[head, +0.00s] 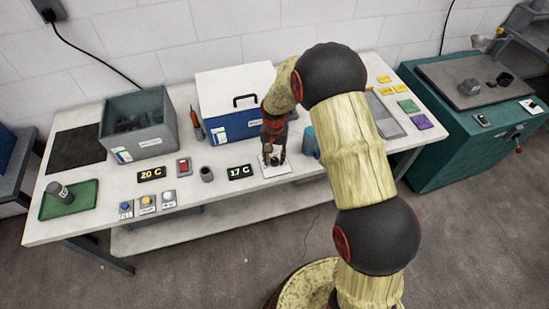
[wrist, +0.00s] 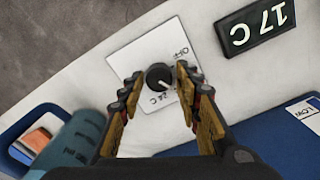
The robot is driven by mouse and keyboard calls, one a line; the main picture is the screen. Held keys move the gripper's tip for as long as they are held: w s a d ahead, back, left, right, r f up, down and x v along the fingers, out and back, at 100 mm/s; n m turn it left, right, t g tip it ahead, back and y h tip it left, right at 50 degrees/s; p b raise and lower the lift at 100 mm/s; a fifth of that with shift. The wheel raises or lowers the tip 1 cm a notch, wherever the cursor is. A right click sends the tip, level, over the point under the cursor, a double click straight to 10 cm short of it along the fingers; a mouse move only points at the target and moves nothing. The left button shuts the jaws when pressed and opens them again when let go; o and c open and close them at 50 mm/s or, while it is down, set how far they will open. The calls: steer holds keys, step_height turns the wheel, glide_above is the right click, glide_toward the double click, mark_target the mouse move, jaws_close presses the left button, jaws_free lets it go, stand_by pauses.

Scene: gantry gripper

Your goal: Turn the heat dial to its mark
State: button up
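The heat dial (wrist: 158,75) is a round black knob on a white plate (wrist: 148,48) printed "OFF" and what looks like "24 C". A pale pointer line on it seems to face the lower right, between the two labels. In the head view the plate (head: 285,171) lies near the table's front edge. My gripper (wrist: 158,73) is open, with one fingertip on each side of the dial and a visible gap to it. In the head view my gripper (head: 272,158) points down over the plate and hides most of the dial. A black display (head: 241,172) beside the plate reads 17 C.
A blue-and-white box (head: 232,123) stands behind the plate, and a blue cylinder (head: 310,141) stands close to its right. A second display (head: 151,174) reads 20 C, left of a red switch (head: 184,166) and a grey cup (head: 207,174). A grey bin (head: 160,146) stands at left.

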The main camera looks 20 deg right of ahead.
mark_target(274, 159)
steer(key=shift+o, duration=0.8)
step_height(274, 159, up, 12)
stand_by(0.6)
steer(key=s+r+n+t, duration=0.2)
steer(key=s+r, duration=0.9)
steer(key=s, duration=0.4)
steer(key=s+r+n+t, duration=0.3)
steer(key=s+r, duration=0.9)
steer(key=s, duration=0.3)
steer(key=shift+s+r+t, duration=0.2)
steer(key=shift+s+t, duration=0.05)
steer(key=shift+t, duration=0.05)
